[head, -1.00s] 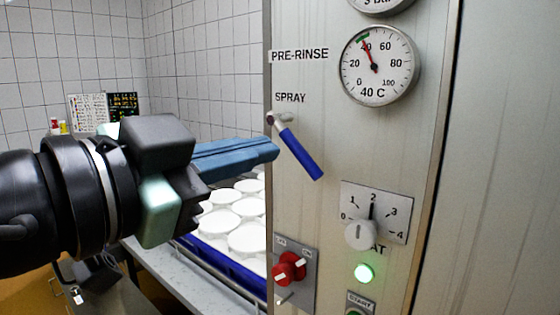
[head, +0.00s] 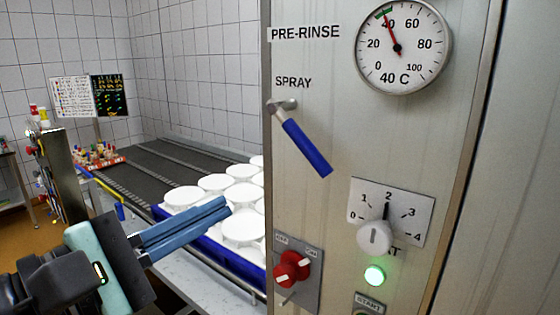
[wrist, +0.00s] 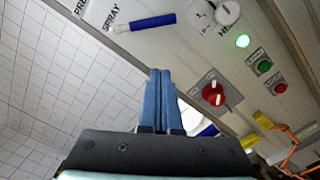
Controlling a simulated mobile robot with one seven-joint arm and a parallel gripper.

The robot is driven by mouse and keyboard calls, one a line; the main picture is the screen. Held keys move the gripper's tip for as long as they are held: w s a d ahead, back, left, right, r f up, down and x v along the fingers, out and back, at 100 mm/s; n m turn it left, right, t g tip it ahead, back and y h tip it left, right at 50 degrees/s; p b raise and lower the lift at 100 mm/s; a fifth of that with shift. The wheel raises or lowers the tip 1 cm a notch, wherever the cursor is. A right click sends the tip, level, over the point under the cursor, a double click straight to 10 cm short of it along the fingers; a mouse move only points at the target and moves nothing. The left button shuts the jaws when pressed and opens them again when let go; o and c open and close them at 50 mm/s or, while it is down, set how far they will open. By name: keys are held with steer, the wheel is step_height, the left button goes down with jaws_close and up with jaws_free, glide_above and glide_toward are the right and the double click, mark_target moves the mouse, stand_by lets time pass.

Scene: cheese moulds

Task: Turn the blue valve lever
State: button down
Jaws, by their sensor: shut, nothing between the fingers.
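The blue valve lever (head: 306,146) is on the metal panel under the SPRAY label. It slants down to the right from its metal pivot (head: 283,106). In the wrist view the lever (wrist: 153,22) lies beyond my fingertips, towards the top of the picture. My gripper (head: 224,207) is to the left of the panel and lower than the lever, clear of it. Its two blue fingers are together and hold nothing; they also show in the wrist view (wrist: 160,72).
The panel also carries a dial gauge (head: 403,46), a white rotary knob (head: 375,238), a green lamp (head: 374,275) and a red switch (head: 291,268). Behind my gripper, white moulds (head: 242,227) stand by a dark conveyor (head: 160,165).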

steer(key=w+d+r+n+p, duration=0.2)
steer(key=w+d+n+p, duration=0.1)
steer(key=w+d+p, duration=0.2)
steer(key=w+d, duration=0.2)
steer(key=d, duration=0.1)
steer(key=shift+w+d+r, duration=0.15)
steer(key=shift+r, duration=0.15)
stand_by(0.5)
steer(key=r+p, duration=0.1)
steer(key=p, duration=0.2)
steer(key=shift+d, duration=0.3)
steer(key=shift+f, duration=0.2)
